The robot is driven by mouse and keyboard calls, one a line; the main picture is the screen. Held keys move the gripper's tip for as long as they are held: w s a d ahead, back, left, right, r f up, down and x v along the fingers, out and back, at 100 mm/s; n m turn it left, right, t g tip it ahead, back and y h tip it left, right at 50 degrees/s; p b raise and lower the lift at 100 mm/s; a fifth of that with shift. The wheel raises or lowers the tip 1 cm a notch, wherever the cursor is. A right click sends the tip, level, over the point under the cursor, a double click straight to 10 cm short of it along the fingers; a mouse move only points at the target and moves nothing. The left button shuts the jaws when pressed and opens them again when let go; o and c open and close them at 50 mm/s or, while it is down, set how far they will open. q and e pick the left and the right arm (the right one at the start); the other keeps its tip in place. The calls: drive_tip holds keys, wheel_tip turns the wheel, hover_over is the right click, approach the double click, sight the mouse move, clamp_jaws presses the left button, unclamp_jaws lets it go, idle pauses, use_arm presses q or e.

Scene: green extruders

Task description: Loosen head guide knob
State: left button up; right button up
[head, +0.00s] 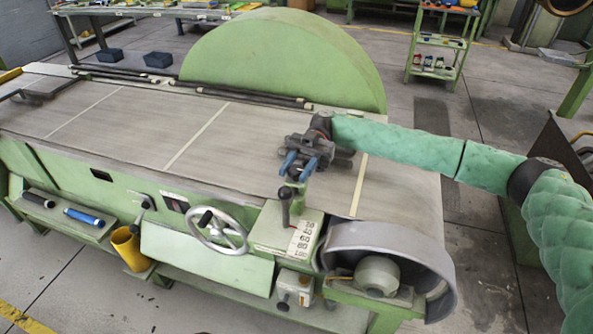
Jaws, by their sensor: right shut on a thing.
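My right gripper (297,170), with two blue fingers, reaches in from the right over the front edge of the green machine (95,200). It points down at the machine's front corner, just above a green bracket (272,232) with a dark upright lever (284,203). The fingers are closed on a small part there, which I take to be the head guide knob; they and the gripper body mostly hide it. I cannot make out its shape or how far it is turned. My left gripper is not in view.
A handwheel (219,229) and a round grey guard (410,250) flank the bracket. A large green disc cover (285,58) stands behind the flat bed (120,118). A yellow cup (130,247) hangs at the front left. Open floor lies right of the machine.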

sight(300, 170)
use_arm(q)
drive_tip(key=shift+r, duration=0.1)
use_arm(e)
drive_tip(key=o, duration=1)
drive_tip(key=shift+r, duration=0.1)
